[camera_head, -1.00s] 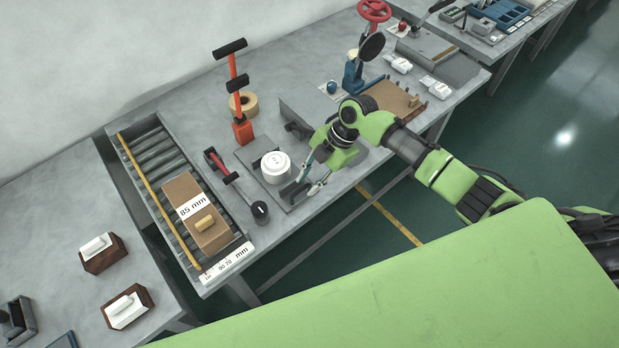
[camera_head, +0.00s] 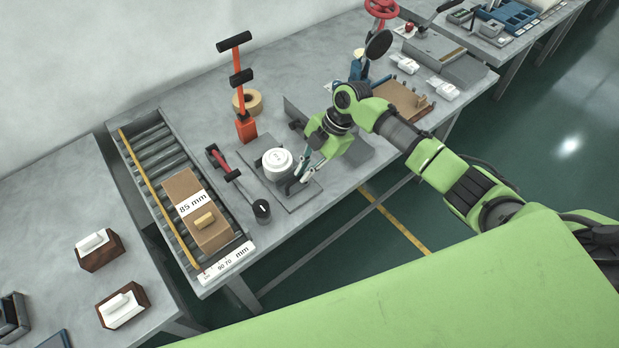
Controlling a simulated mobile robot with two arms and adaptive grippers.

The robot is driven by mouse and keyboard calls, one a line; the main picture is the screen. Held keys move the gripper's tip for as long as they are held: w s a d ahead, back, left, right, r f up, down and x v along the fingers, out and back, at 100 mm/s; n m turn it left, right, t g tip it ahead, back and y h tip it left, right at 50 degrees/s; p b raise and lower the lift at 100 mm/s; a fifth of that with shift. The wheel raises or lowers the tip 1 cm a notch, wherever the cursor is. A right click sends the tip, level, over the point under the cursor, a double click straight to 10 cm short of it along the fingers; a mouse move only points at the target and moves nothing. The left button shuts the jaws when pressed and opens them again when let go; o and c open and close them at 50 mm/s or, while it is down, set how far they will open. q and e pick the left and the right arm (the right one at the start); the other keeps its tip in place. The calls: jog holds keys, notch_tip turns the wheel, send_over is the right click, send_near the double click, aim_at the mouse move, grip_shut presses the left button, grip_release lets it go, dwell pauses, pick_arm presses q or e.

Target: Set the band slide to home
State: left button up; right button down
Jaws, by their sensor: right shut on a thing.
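My right gripper (camera_head: 297,180) comes in from the right over the grey base plate (camera_head: 296,198) on the bench. It is shut on a small dark piece at the plate, which looks like the band slide (camera_head: 288,188); the fingers partly hide it. A white round cup-like form (camera_head: 277,161) stands on the plate, just beyond and left of the fingertips. I cannot read any home mark from here. My left gripper is not in view.
An orange post (camera_head: 240,100) stands behind. A roller track (camera_head: 160,150) with an 85 mm box (camera_head: 180,188) is further left. An upright grey plate (camera_head: 295,115) stands behind my gripper.

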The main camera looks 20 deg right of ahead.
jog(key=shift+w+r, duration=0.1)
jog(key=shift+w, duration=0.05)
jog(key=c, duration=2.2)
grip_release()
jog(key=shift+w, duration=0.1)
jog(key=shift+o, duration=0.2)
jog(key=shift+a, duration=0.1)
jog(key=v, duration=1.1)
jog(key=shift+d+r, duration=0.25)
jog(key=shift+r, duration=0.1)
jog(key=shift+a+f, duration=0.1)
